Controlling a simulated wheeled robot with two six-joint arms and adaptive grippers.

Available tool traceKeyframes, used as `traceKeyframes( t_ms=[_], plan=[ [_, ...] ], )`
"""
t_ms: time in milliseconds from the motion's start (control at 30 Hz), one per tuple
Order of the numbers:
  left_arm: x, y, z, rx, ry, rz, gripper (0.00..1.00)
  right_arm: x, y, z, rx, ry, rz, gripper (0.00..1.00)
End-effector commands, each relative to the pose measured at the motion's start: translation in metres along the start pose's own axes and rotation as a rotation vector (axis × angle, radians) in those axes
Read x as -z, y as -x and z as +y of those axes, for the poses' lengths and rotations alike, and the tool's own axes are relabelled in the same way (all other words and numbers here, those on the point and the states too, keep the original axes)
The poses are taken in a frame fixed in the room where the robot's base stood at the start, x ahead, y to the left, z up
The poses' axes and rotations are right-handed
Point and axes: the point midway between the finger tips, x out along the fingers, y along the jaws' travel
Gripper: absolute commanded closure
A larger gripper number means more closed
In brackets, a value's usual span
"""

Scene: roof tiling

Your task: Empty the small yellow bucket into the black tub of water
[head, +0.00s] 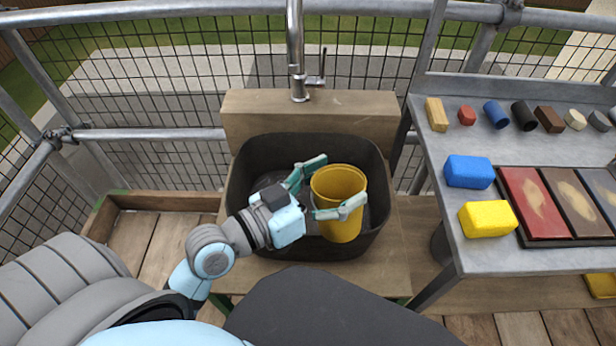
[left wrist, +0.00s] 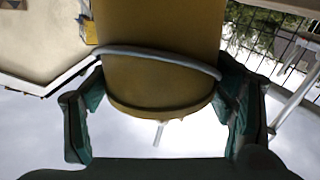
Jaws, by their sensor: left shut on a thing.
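The small yellow bucket (head: 340,215) is over the right part of the black tub (head: 262,150). It looks roughly upright, with its mouth facing up. Only yellow inner wall shows in the mouth; I cannot tell what is inside. My left gripper (head: 338,182) comes from the left and is shut on the bucket, one finger on each side. In the left wrist view the bucket (left wrist: 160,75) fills the space between the fingers (left wrist: 165,100), with a grey band across it. The tub's inside is dark, and water is hard to make out. My right gripper is out of view.
A tap (head: 298,60) rises from a wooden ledge (head: 240,105) behind the tub. On the right, a grey table (head: 450,140) carries a blue sponge (head: 469,171), a yellow sponge (head: 488,218), small coloured pieces and a tray of panels. Mesh railing stands behind.

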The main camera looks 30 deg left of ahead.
Motion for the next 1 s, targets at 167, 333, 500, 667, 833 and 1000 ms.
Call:
traceKeyframes(
  t_ms=[167, 333, 500, 667, 833, 1000],
  plan=[
    [-0.003, -0.002, -0.011, -0.001, 0.085, -0.017, 0.66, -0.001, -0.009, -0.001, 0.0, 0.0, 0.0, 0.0],
    [0.007, -0.004, -0.02, 0.001, 0.178, -0.034, 0.66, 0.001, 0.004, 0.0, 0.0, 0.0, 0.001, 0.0],
    [0.013, -0.006, -0.031, 0.002, 0.28, -0.054, 0.66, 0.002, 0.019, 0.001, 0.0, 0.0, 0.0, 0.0],
    [0.006, -0.008, -0.045, 0.002, 0.376, -0.071, 0.66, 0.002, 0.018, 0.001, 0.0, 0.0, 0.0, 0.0],
    [-0.002, -0.011, -0.06, 0.004, 0.542, -0.101, 0.66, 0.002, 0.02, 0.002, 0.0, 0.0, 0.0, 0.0],
    [-0.008, -0.012, -0.065, 0.003, 0.647, -0.119, 0.66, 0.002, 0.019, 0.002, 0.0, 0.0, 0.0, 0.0]
  ],
)
